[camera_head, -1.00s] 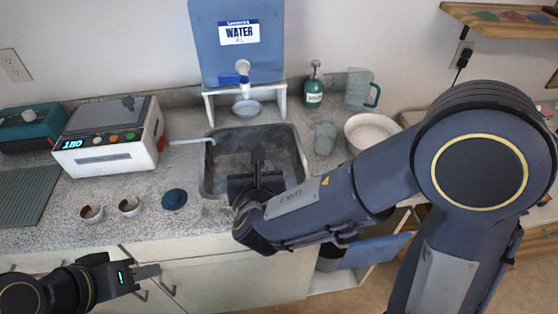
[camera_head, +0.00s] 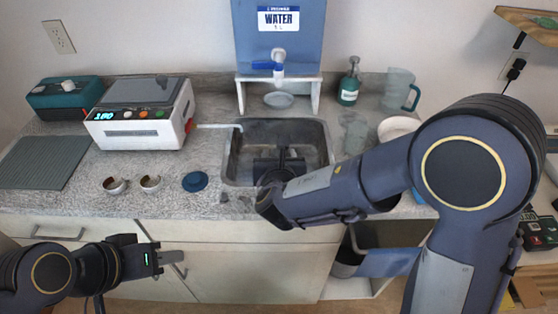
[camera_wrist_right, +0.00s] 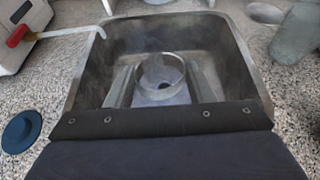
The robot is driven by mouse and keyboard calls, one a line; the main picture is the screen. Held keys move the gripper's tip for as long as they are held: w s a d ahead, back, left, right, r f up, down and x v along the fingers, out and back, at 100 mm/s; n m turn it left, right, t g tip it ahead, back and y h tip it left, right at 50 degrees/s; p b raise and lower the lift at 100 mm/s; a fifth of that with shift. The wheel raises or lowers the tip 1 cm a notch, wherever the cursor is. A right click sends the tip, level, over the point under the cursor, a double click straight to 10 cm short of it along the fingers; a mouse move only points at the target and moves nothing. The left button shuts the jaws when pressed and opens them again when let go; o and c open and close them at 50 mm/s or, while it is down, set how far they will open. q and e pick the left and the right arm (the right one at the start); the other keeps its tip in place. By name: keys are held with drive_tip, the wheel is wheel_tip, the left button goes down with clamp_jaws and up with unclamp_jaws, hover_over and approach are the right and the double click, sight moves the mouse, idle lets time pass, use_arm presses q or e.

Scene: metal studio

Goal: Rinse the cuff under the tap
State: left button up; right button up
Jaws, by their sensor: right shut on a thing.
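The cuff, a pale metallic ring (camera_wrist_right: 160,75), sits between the two fingers of my right gripper (camera_wrist_right: 161,84) in the right wrist view, inside the sink basin. In the head view my right gripper (camera_head: 281,163) is over the sink (camera_head: 328,152); the cuff is hidden there. The tap (camera_head: 278,66) has a blue handle and sits on the front of the blue water container (camera_head: 300,48), above and behind the sink. My left gripper (camera_head: 172,257) is low in front of the cabinet, away from the sink; its finger gap is not clear.
Two small open cups or rings (camera_head: 150,184) and a dark blue disc (camera_head: 195,181) lie left of the sink. A white machine (camera_head: 140,130) stands behind them. A soap bottle (camera_head: 348,88), a clear jug (camera_head: 398,90) and a white bowl (camera_head: 398,126) stand to the right.

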use_arm(q)
drive_tip(key=shift+f+b, duration=0.6)
drive_tip(key=shift+f, duration=0.15)
use_arm(e)
drive_tip(key=w, duration=0.9)
drive_tip(key=shift+f, duration=0.3)
drive_tip(key=shift+w, duration=0.15)
use_arm(q)
drive_tip(key=shift+o, duration=0.2)
drive_tip(key=n+t+h, duration=0.3)
drive_tip(key=n+t, duration=0.8)
drive_tip(key=n, duration=0.1)
approach(258, 67)
drive_tip(key=w, duration=0.1)
drive_tip(key=x, duration=1.1)
drive_tip(key=shift+w+d, duration=0.2)
drive_tip(key=shift+d, duration=0.05)
